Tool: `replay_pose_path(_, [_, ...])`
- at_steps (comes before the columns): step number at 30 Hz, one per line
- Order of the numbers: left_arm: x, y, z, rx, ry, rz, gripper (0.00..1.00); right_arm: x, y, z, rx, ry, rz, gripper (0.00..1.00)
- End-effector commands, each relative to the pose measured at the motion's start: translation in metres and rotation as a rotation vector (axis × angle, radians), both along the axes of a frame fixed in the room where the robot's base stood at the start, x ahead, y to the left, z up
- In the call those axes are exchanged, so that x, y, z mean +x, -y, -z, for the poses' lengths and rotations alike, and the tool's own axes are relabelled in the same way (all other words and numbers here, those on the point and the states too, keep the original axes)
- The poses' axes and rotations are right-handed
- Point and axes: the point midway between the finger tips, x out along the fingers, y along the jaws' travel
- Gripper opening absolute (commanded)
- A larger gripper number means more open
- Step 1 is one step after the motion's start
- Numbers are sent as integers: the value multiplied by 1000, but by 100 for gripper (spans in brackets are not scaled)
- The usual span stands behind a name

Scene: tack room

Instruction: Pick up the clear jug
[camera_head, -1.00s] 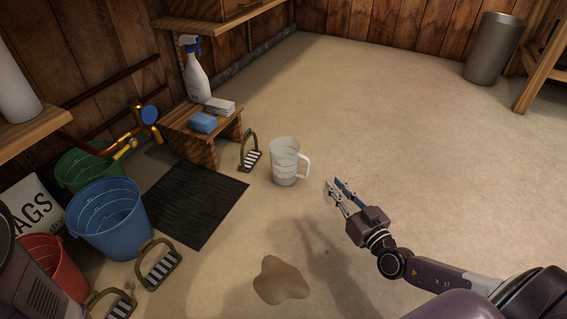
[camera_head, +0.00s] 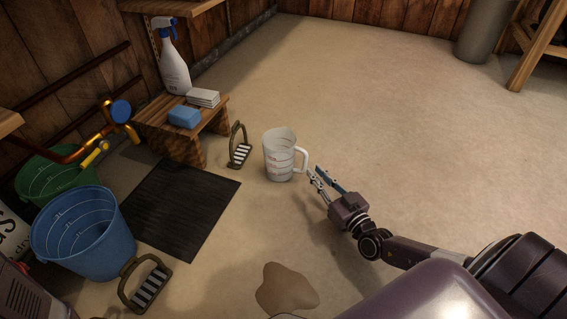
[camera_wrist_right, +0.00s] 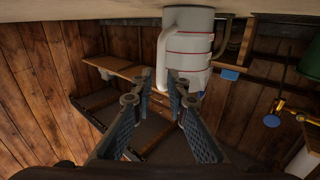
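The clear jug (camera_head: 279,156), with red and dark markings, stands upright on the floor, its handle toward the right. In the right wrist view the jug (camera_wrist_right: 190,42) appears upside down at the top, just beyond the fingers. My right gripper (camera_head: 314,175) is just right of the jug, close to its handle. Its two fingers are apart, and in the wrist view the right gripper (camera_wrist_right: 161,76) shows a gap with nothing held. Whether a fingertip touches the handle I cannot tell. My left gripper is not in view.
A stirrup (camera_head: 239,147) stands close left of the jug. A low wooden stool (camera_head: 204,147) holds a blue sponge (camera_head: 184,116), white cloths and a spray bottle (camera_head: 172,65). A black mat (camera_head: 180,207), blue bucket (camera_head: 84,233) and brown puddle (camera_head: 286,289) are nearer. Floor behind the jug is clear.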

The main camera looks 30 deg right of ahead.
Motion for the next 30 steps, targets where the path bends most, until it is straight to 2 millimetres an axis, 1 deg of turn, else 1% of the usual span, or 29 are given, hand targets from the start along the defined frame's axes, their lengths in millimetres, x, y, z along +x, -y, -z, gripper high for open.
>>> replay_pose_path(1, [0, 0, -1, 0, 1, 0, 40, 4, 0, -2, 0, 2, 0, 14])
replay_pose_path(5, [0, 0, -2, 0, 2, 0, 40, 11, -1, -1, 2, 0, 0, 14])
replay_pose_path(8, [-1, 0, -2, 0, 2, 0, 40, 23, -1, -3, 2, 2, 1, 14])
replay_pose_path(12, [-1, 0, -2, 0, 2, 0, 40, 46, -2, -3, 3, 2, 1, 14])
replay_pose_path(16, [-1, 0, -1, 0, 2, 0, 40, 60, -2, -1, 2, 0, 1, 14])
replay_pose_path(19, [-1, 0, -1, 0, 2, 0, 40, 65, -2, -2, 1, 0, 0, 14])
replay_pose_path(26, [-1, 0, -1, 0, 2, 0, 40, 65, -2, -1, 1, -1, 0, 14])
replay_pose_path(30, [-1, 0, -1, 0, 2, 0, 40, 65, -2, -1, 1, -1, 0, 0])
